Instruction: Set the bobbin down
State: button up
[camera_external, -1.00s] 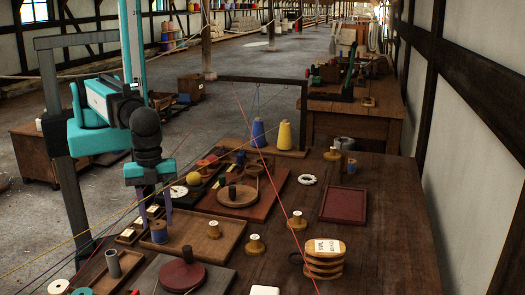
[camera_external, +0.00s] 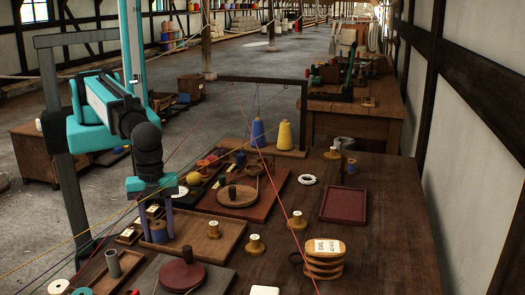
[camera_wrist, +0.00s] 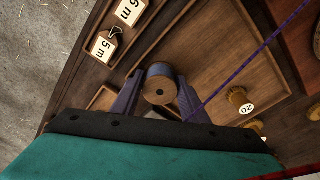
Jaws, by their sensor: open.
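A bobbin with a blue winding and a brown wooden end (camera_external: 159,232) stands upright at the left end of a brown wooden tray (camera_external: 222,249). It also shows in the wrist view (camera_wrist: 161,85), end face towards the camera. My gripper (camera_external: 158,226) points down over the bobbin, with one purple finger on each side. In the wrist view my gripper (camera_wrist: 160,100) is open around the bobbin. Whether either finger touches it I cannot tell. The bobbin's underside is hidden.
A purple cord (camera_wrist: 238,66) crosses the wrist view just right of my gripper. Small wooden spools (camera_external: 214,228) stand to the right, and a round red-topped piece (camera_external: 181,275) is in front. A dark red tray (camera_external: 343,205) is empty.

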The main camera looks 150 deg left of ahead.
aim_at(158, 224)
jog(key=c, duration=0.7)
jog(key=shift+c, duration=0.3)
jog(key=shift+r, duration=0.1)
jog(key=shift+r+b, duration=1.1)
jog(key=shift+r, duration=3.8)
